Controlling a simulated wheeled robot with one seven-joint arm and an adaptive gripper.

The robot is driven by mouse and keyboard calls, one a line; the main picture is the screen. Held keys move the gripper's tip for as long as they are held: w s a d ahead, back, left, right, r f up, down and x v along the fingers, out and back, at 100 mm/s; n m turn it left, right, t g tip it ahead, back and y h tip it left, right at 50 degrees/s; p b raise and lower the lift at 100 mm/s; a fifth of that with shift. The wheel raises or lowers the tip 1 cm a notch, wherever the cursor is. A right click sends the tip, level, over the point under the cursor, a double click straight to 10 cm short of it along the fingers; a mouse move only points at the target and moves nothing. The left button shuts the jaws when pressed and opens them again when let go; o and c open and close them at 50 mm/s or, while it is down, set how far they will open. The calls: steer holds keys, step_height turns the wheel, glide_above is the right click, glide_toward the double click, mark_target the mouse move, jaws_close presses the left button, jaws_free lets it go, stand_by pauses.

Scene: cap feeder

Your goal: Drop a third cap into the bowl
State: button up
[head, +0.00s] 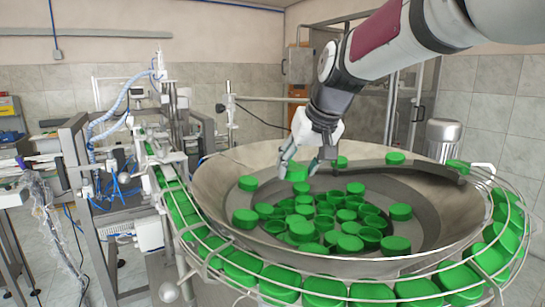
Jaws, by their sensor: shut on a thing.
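My gripper (299,167) hangs over the back part of the large metal bowl (408,258). Its fingers are shut on a green cap (297,173), held near the bowl's far inner wall. The fingers cover part of this cap. Many loose green caps (303,231) lie in the middle of the bowl, some open side up. Single caps lie farther out, such as one by the back wall (395,158) and one at the left (248,183). The exact height of the held cap above the bowl cannot be told.
A railed track with green caps (323,286) curves around the bowl's front and right side. A conveyor with caps (172,187) runs off at the left to a machine frame (160,120). A metal post with a bar (231,110) stands behind the bowl. A grey cylinder (441,139) stands at the right.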

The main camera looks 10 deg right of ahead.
steer(key=shift+f, duration=0.4)
steer(key=o, duration=0.8)
steer(key=shift+s, duration=0.1)
steer(key=v, duration=1.2)
